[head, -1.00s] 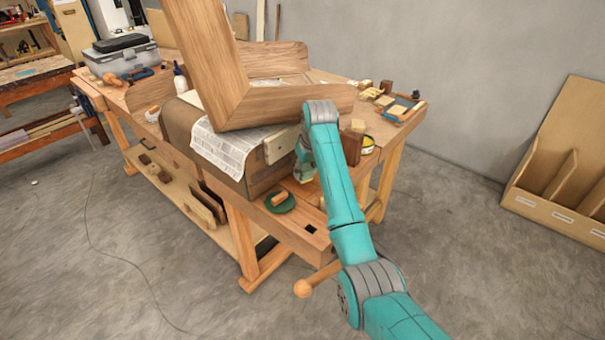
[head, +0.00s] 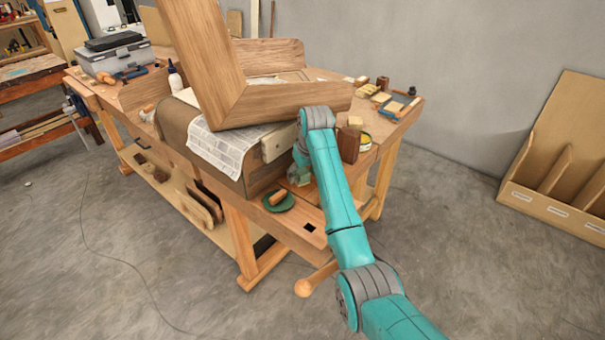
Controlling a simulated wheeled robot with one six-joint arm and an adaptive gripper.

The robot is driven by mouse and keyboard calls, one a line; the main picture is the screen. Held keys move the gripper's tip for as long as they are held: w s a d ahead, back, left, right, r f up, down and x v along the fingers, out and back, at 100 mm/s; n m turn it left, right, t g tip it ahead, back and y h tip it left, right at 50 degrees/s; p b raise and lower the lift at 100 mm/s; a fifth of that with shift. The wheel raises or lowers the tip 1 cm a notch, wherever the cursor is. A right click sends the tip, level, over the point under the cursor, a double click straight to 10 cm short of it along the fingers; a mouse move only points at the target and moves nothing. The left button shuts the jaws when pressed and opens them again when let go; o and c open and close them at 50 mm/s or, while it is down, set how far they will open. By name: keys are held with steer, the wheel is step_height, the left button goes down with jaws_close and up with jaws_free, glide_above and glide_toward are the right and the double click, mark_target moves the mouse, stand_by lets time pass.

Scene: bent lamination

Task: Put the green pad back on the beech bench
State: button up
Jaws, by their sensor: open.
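The green pad (head: 279,204) is a round dark green disc with a small wooden handle on top. It lies on the beech bench (head: 286,231) near its front edge, left of my arm. My gripper (head: 301,178) is low over the bench top, just behind and right of the pad and apart from it. My wrist and arm hide most of it, and its fingers are hard to make out; it is open. No part of the pad appears to be in its grasp.
A large wooden frame corner (head: 236,95) and a newspaper-draped brown form (head: 183,130) rise just behind the pad. A dark brown block (head: 348,145) and a yellow tin (head: 364,141) stand right of my arm. A wooden vise handle (head: 304,287) juts out in front.

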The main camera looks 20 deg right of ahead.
steer(key=v, duration=1.2)
steer(key=shift+r, duration=0.1)
